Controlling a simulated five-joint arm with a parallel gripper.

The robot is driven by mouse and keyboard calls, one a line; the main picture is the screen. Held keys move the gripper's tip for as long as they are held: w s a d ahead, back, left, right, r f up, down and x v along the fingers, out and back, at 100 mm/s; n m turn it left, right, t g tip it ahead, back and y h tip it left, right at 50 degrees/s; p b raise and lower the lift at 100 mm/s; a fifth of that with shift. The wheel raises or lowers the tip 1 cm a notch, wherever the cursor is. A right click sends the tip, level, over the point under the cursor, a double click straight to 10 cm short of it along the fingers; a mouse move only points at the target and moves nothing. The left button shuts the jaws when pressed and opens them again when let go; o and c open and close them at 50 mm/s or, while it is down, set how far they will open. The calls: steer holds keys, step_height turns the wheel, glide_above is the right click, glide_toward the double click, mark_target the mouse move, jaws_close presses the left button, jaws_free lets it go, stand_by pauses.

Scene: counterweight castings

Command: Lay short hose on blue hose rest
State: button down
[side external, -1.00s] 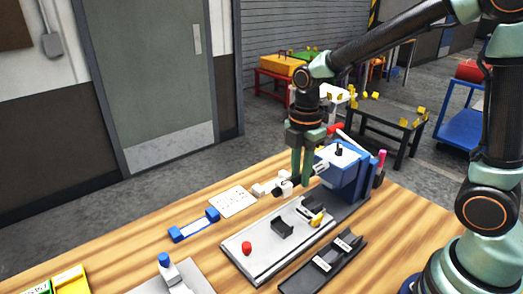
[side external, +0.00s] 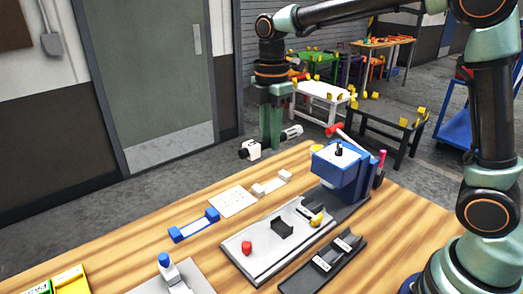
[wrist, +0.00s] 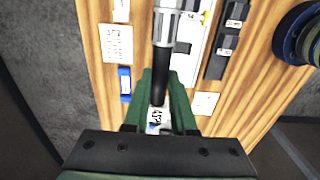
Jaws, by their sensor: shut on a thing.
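The short hose has a black middle, a white fitting at one end and a grey one at the other (side external: 291,133). My gripper (side external: 270,146) is shut on its black middle and holds it in the air above the table's far edge, clear of everything. In the wrist view the hose (wrist: 165,28) runs lengthwise between the green fingers (wrist: 161,88). The blue hose rest (side external: 211,215) lies on the table, nearer and to the left of my gripper, with two blue end blocks and a pale label strip between. It also shows in the wrist view (wrist: 125,80), left of the fingers, empty.
An empty white rest (side external: 258,190) and a white printed card (side external: 233,201) lie in line with the blue rest. A grey plate (side external: 254,266) with a red knob, a black tray (side external: 322,263) and a blue box (side external: 338,172) with a red lever stand nearby.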

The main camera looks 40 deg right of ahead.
steer(key=w+a+f, duration=0.5)
steer(key=a+f, duration=0.1)
steer(key=a, duration=0.2)
steer(key=w+a+f, duration=0.5)
steer(key=a+f, duration=0.2)
steer(key=a, duration=0.1)
steer(key=shift+w+a+f, duration=0.2)
steer(key=shift+w+f, duration=0.05)
steer(key=shift+f, duration=0.1)
steer(key=shift+f, duration=2.75)
steer(key=shift+f, duration=0.7)
steer(key=c, duration=0.7)
jaws_free()
steer(key=shift+o, duration=0.2)
